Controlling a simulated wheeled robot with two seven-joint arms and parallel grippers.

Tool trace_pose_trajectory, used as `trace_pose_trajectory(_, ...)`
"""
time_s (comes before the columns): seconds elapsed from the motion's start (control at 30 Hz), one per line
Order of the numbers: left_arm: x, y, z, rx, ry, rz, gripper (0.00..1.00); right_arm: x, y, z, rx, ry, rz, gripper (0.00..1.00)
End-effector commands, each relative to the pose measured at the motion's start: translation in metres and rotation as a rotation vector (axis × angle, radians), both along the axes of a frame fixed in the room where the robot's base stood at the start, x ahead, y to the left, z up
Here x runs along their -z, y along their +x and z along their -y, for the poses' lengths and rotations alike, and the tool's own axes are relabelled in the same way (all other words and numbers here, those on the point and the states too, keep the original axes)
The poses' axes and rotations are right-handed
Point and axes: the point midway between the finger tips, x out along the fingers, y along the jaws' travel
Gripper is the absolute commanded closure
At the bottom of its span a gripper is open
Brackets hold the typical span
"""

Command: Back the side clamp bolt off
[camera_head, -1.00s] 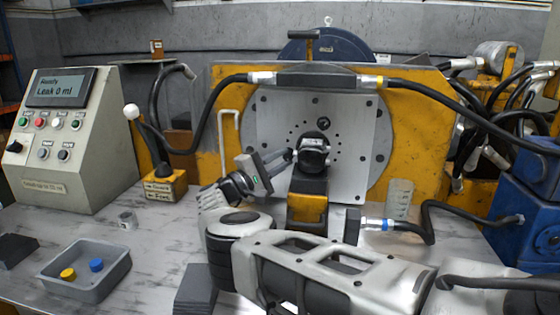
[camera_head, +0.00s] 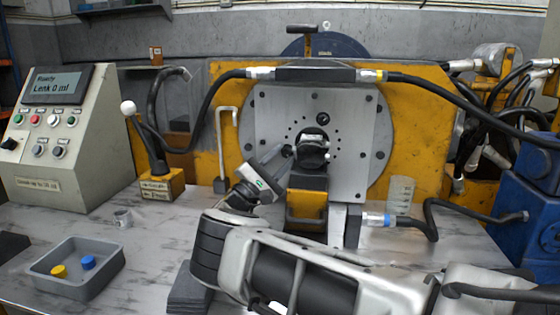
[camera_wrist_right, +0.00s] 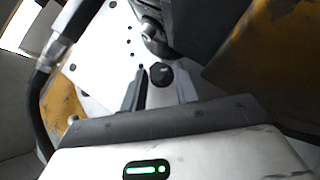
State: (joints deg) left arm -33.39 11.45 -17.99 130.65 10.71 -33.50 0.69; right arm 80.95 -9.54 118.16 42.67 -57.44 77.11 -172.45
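The dark round bolt head (camera_wrist_right: 161,73), which I take as the side clamp bolt, shows in the right wrist view between the fingertips of my right gripper (camera_wrist_right: 160,78). The fingers are apart, with a narrow gap visible on either side of the head. In the head view my right gripper (camera_head: 278,158) points up and right at the left side of the dark motor (camera_head: 313,150). The motor sits against the pale face plate (camera_head: 358,120), above a yellow and black block (camera_head: 307,205). The bolt is hard to make out there. My left gripper is not in view.
A black hose (camera_head: 420,86) arches over the plate. A blue-ended hose fitting (camera_head: 376,220) lies right of the block.

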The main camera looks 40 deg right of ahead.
Motion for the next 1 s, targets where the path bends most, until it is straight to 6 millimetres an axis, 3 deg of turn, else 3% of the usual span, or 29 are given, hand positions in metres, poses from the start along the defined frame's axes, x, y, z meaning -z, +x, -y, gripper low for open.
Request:
trace_pose_trajectory(0.33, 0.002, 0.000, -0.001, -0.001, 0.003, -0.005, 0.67, 0.001, 0.000, -0.001, -0.001, 0.001, 0.000, 0.59)
trace_pose_trajectory(0.47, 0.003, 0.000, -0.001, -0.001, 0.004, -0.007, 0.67, 0.007, 0.000, -0.011, -0.001, 0.001, -0.002, 0.59)
trace_pose_trajectory(0.8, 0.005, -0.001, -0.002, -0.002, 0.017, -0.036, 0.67, 0.005, -0.003, -0.087, -0.002, 0.004, 0.001, 0.59)
trace_pose_trajectory(1.0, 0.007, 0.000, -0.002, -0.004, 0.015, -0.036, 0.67, 0.006, -0.004, -0.116, 0.003, 0.003, 0.000, 0.59)
